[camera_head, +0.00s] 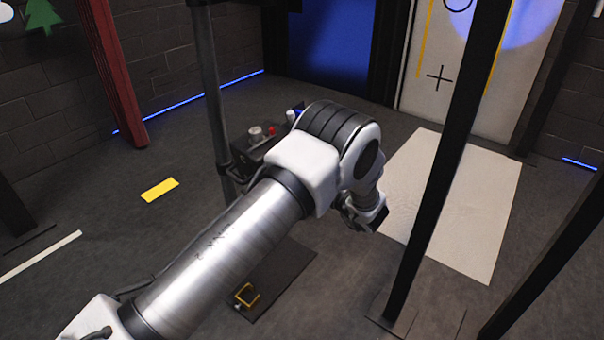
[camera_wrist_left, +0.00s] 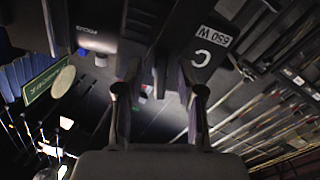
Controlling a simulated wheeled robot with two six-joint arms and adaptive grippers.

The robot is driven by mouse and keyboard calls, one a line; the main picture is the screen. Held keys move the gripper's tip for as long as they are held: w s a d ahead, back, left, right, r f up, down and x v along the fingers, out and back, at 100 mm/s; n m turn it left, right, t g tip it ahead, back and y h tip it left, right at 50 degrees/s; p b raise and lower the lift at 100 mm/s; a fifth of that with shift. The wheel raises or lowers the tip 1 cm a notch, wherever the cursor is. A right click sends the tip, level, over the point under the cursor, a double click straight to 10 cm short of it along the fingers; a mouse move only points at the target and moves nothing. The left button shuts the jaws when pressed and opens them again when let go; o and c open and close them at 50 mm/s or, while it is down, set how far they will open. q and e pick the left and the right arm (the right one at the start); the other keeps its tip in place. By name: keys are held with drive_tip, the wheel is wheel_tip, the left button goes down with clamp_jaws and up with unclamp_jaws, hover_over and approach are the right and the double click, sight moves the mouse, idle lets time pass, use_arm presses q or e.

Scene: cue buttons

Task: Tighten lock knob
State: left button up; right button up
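A dark control box (camera_head: 243,156) on a dark stand carries a pale grey knob (camera_head: 256,134), a red button (camera_head: 271,131) and a small blue part (camera_head: 293,115). I cannot tell for sure which part is the lock knob. My left arm crosses the head view from lower left and partly covers the box's right side. My left gripper (camera_head: 366,214) hangs to the right of the box, apart from it. In the left wrist view its two fingers (camera_wrist_left: 160,98) stand apart with nothing held between them. My right gripper is out of view.
Dark upright posts (camera_head: 455,150) stand close on the right. A black lamp housing labelled 650 W (camera_wrist_left: 210,48) shows in the wrist view. A pale floor panel (camera_head: 468,200) lies right, a dark plate with a yellow bracket (camera_head: 246,296) below my arm. Left floor is mostly clear.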

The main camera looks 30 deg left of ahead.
use_arm(q)
clamp_jaws()
drive_tip(key=shift+s+r+m+p, duration=0.1)
drive_tip(key=shift+m+p, duration=2.5)
drive_tip(key=shift+m, duration=3.1)
drive_tip(key=shift+s+m+p, duration=0.1)
drive_tip(key=shift+m+p, duration=2.45)
drive_tip(key=shift+m, duration=3.15)
